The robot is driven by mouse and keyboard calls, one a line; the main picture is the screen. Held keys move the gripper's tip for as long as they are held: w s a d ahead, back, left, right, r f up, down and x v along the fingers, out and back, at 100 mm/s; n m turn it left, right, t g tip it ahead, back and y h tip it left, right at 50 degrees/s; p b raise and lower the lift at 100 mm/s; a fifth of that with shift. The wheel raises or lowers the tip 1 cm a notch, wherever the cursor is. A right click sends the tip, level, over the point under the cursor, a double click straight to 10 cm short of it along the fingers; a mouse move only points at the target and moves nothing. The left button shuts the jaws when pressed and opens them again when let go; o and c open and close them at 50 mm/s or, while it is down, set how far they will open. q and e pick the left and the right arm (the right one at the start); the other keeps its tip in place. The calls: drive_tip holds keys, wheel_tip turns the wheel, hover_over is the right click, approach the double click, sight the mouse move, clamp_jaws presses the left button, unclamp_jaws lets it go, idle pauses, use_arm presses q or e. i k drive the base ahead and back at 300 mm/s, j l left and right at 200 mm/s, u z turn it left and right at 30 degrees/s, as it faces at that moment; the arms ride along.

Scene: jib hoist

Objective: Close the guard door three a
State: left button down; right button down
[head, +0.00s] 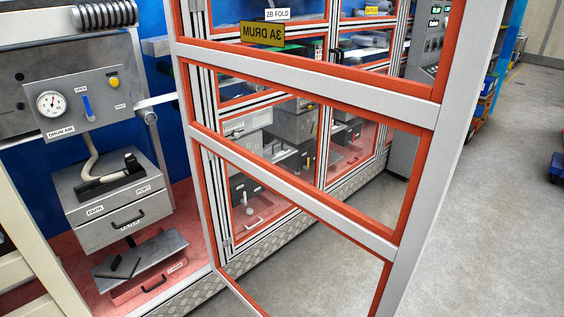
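The guard door three a (300,82) stands open in the head view. It has a grey frame with red-orange edging and clear panes. Its yellow sign (262,34) reads "3A DRUM" in mirror writing, so I see it from behind. The hinge side is at the left, by the striped frame post, and the wide grey free edge (447,150) swings out toward me at the right. The bottom of the door is cut off by the picture edge. I cannot make out a door handle. Neither of my grippers is in view.
The open bay at left holds a drum air panel (80,103) with a gauge, a grey drawer box (110,200) and a low shelf (140,255). More guarded bays, one signed "2B FOLD" (277,14), continue behind the door.

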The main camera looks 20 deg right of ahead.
sight(442, 114)
drive_tip(key=k+l+u, duration=0.15)
drive_tip(key=l, duration=0.3)
drive_tip(key=k+l+u, duration=0.35)
drive_tip(key=k+l, duration=0.2)
drive_tip(key=l, duration=0.2)
drive_tip(key=l+u, duration=0.2)
drive_tip(key=l, duration=0.4)
drive_tip(key=k+l+u, duration=0.2)
drive_tip(key=l, duration=0.35)
drive_tip(key=l+u, duration=0.15)
drive_tip(key=l, duration=0.45)
drive_tip(key=i+l, duration=0.1)
drive_tip(key=l, duration=0.25)
drive_tip(key=i+l+u, duration=0.15)
drive_tip(key=l, duration=0.6)
drive_tip(key=i+u, duration=0.05)
drive_tip(key=i, duration=0.05)
